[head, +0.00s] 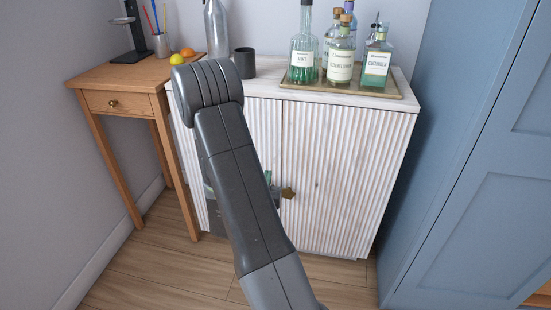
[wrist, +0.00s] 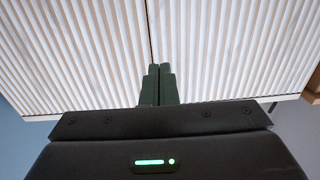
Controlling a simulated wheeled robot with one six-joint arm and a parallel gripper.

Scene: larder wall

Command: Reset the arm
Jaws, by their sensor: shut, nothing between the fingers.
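My arm reaches up and forward across the head view, in front of the white ribbed cabinet (head: 340,170). My gripper (wrist: 158,84) shows in the wrist view with its two dark fingers together and nothing between them. The fingers point at the ribbed cabinet doors (wrist: 80,60), close to the seam between them. I cannot tell whether the fingertips touch the doors. In the head view my arm hides most of the gripper and part of the left door.
On the cabinet top, a tray (head: 345,88) holds several bottles, beside a dark cup (head: 244,63) and a grey bottle (head: 217,28). A wooden side table (head: 120,80) with fruit stands left. A blue cupboard (head: 470,170) stands close on the right. Some floor (head: 150,265) is clear.

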